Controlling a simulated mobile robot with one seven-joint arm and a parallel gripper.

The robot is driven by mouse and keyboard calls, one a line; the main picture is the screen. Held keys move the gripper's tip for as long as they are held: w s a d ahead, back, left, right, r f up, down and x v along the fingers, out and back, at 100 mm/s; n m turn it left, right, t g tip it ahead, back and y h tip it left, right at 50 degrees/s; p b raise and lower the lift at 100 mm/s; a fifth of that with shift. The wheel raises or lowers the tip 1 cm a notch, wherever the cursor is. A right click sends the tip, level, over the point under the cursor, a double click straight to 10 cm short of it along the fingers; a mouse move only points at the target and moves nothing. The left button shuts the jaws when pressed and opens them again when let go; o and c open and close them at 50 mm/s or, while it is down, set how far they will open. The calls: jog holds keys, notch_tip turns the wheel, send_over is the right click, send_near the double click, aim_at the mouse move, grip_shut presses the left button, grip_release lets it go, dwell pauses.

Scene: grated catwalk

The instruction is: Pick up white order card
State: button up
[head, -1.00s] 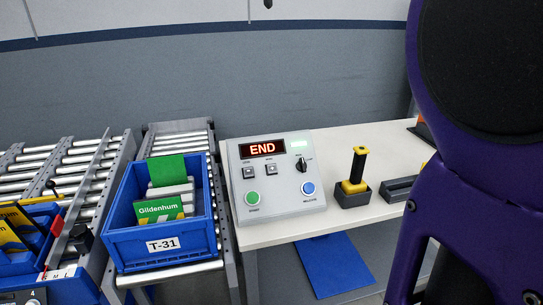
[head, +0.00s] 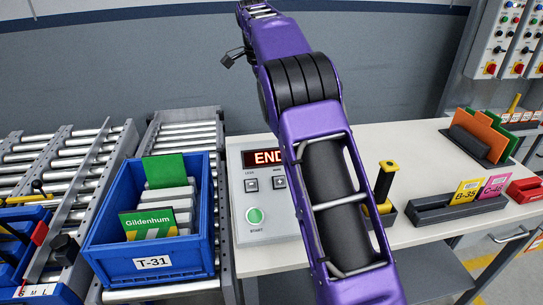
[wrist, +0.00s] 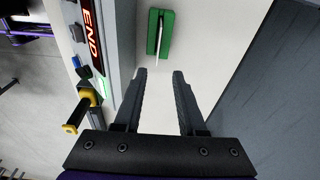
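A thin white card (wrist: 161,44), seen almost edge-on in the wrist view, stands in a small green holder (wrist: 152,34) on the pale bench top. I take it for the order card; no writing shows on it. My gripper (wrist: 160,76) is open and empty, with its two dark fingers apart. The card and holder lie beyond the fingertips, roughly in line with the gap, not touched. In the head view my arm crosses the middle, and neither the card nor the gripper's fingers can be made out there.
The control panel (head: 254,190) reading END stands beside the holder; it also shows in the wrist view (wrist: 112,45). A yellow-black handled tool (wrist: 80,110) is near the gripper's left. Left is blue crate T-31 (head: 205,240); right is a dark card rack (head: 430,210).

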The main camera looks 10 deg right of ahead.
jog(key=f+b, duration=0.1)
jog(key=f, duration=0.3)
jog(key=d+f+b, duration=0.1)
jog(key=f, duration=0.3)
jog(key=f+b, duration=0.1)
jog(key=f, duration=0.3)
jog(key=shift+d, duration=0.25)
jog(key=shift+d+f+b, duration=0.15)
jog(key=shift+f+b, duration=0.25)
jog(key=shift+f, duration=1.05)
jog(key=shift+d+f+b, duration=0.15)
jog(key=shift+f+b, duration=0.2)
jog(key=shift+f, duration=1.05)
jog(key=shift+f, duration=0.25)
grip_shut()
